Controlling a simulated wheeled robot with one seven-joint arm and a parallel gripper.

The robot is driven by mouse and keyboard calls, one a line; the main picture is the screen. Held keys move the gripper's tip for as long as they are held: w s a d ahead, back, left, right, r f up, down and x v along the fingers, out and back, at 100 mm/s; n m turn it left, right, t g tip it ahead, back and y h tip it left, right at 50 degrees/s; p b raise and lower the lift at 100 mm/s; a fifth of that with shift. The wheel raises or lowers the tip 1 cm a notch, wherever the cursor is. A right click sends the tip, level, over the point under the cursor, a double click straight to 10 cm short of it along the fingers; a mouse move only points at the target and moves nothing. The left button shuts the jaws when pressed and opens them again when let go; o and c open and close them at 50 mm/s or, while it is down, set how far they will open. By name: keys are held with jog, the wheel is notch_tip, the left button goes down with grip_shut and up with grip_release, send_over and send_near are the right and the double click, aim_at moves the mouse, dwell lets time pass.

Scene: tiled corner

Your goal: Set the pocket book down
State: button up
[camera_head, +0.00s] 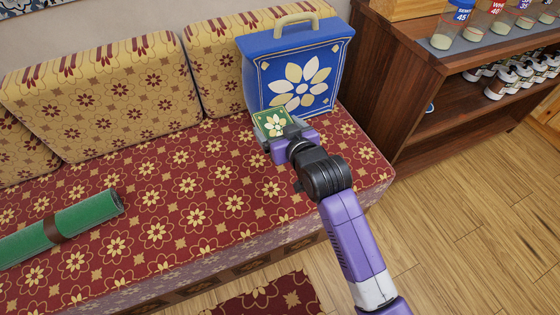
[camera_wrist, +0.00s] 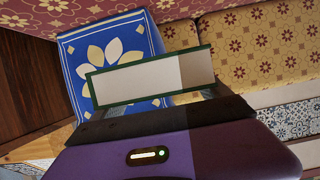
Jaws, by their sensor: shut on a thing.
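The pocket book (camera_head: 273,121) is small and green, with a cream flower on its cover. My gripper (camera_head: 283,131) is shut on it and holds it over the right part of the red sofa seat (camera_head: 185,185), just in front of the blue box. In the wrist view the book (camera_wrist: 145,79) shows its white page edge between dark green cover edges, and my gripper (camera_wrist: 155,108) is below it in the picture. I cannot tell whether the book touches the seat or the box.
A blue box (camera_head: 330,70) with a flower and a handle stands upright on the seat against the backrest. A green roll (camera_head: 85,222) with a brown band lies at the left. A wooden shelf (camera_head: 400,100) with jars stands at the right. The seat's middle is clear.

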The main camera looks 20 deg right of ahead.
aim_at(278, 174)
notch_tip(278, 174, down, 19)
jog(key=b, duration=0.5)
jog(key=shift+a+r, duration=0.1)
jog(key=shift+r, duration=0.05)
jog(key=shift+s+f+b, duration=0.1)
jog(key=shift+f+b, duration=0.45)
jog(key=shift+f, duration=0.15)
jog(key=o, duration=1.5)
jog(key=shift+f, duration=0.1)
jog(key=shift+r+p, duration=0.45)
jog(key=shift+r, duration=0.15)
jog(key=p+v, duration=0.3)
jog(key=v, duration=0.9)
jog(key=shift+r, duration=0.2)
